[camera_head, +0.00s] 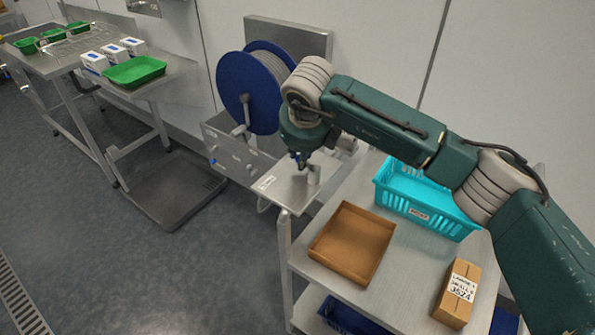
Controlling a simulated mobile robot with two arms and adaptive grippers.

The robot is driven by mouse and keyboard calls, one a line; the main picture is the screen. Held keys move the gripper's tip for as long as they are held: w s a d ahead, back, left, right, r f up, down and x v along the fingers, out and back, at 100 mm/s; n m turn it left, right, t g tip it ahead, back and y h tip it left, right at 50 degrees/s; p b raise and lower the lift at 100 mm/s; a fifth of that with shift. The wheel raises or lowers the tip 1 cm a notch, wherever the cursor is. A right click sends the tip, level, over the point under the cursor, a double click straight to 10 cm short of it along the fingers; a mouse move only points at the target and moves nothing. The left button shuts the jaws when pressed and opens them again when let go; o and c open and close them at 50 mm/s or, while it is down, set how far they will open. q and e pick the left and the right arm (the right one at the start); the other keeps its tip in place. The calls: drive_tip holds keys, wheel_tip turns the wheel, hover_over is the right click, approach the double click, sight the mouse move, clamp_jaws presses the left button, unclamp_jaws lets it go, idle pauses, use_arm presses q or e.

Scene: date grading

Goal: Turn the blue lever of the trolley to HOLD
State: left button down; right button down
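The trolley (412,262) stands at the lower right, with a metal plate (283,193) at its far left corner. The plate bears a small white label (264,183), too small to read, and a short grey post (314,175). My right arm reaches in from the right, and my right gripper (303,163) points down over this plate. Small dark blue parts show at the gripper's tip; I cannot tell whether they belong to the lever or the gripper. The lever's position and the gripper's opening cannot be made out. My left gripper is not in view.
On the trolley are a brown tray (322,250), a turquoise basket (440,226) and a labelled carton (443,312). A blue hose reel (232,84) is behind the plate. A steel table (178,72) with green trays stands at the left.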

drive_tip(key=m+b, duration=0.1)
drive_tip(key=w+d+m+h+b, duration=0.1)
drive_tip(key=m+b, duration=0.1)
drive_tip(key=shift+d+f+m+h+b, duration=0.15)
drive_tip(key=shift+m+h+b, duration=0.15)
drive_tip(key=shift+d+m+g+h+b, duration=0.15)
drive_tip(key=shift+d+m+h+b, duration=0.15)
drive_tip(key=shift+m+b, duration=0.3)
drive_tip(key=shift+d+m+g+h+b, duration=0.2)
drive_tip(key=shift+m+h+b, duration=0.15)
drive_tip(key=shift+m, duration=0.35)
drive_tip(key=c, duration=1.5)
unclamp_jaws()
drive_tip(key=shift+d, duration=0.1)
drive_tip(key=shift+c, duration=0.2)
drive_tip(key=shift+s+r, duration=0.1)
drive_tip(key=shift+r, duration=0.25)
drive_tip(key=v, duration=1.1)
drive_tip(key=shift+s+r, duration=0.2)
drive_tip(key=shift+r, duration=0.05)
drive_tip(key=shift+f, duration=0.1)
